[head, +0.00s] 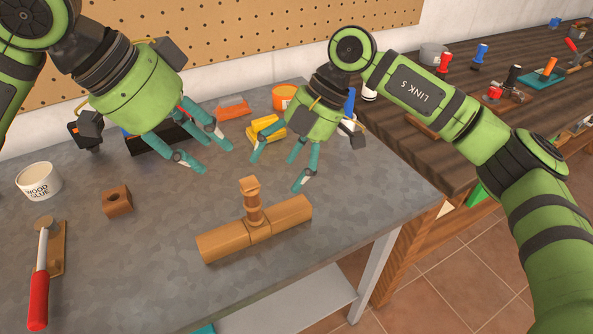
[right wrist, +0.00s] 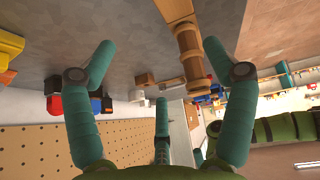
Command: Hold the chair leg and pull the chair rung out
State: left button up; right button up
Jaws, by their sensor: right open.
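The wooden chair leg (head: 222,243) lies on the grey workbench near its front edge. The turned chair rung (head: 252,207) stands upright from the middle of the leg, seated in it. In the right wrist view the rung (right wrist: 189,50) shows between the open fingers, beyond their tips, with part of the leg (right wrist: 172,8) at the top edge. My right gripper (head: 278,170) is open and empty, above and behind the rung, slightly to its right. My left gripper (head: 211,157) is open and empty, above the bench, behind and left of the rung.
A wood glue tub (head: 38,183), a wooden block with a hole (head: 117,202) and a red-handled tool (head: 40,290) are at the left. A yellow object (head: 267,127) and an orange container (head: 284,93) stand behind. A dark wooden table (head: 410,135) adjoins at the right.

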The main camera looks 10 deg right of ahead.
aim_at(284, 205)
jog(key=shift+s+d+f+m+h, duration=0.2)
jog(key=shift+d+f+m+h, duration=0.05)
jog(key=shift+d+f+h, duration=0.25)
jog(key=shift+s+d+f+m+h, duration=0.15)
jog(key=shift+d+f+m+h, duration=0.1)
jog(key=shift+d+f+h, duration=0.25)
jog(key=shift+s+f, duration=0.1)
jog(key=shift+f, duration=0.35)
jog(key=shift+x, duration=3.3)
jog(key=shift+s, duration=0.1)
jog(key=c, duration=1.4)
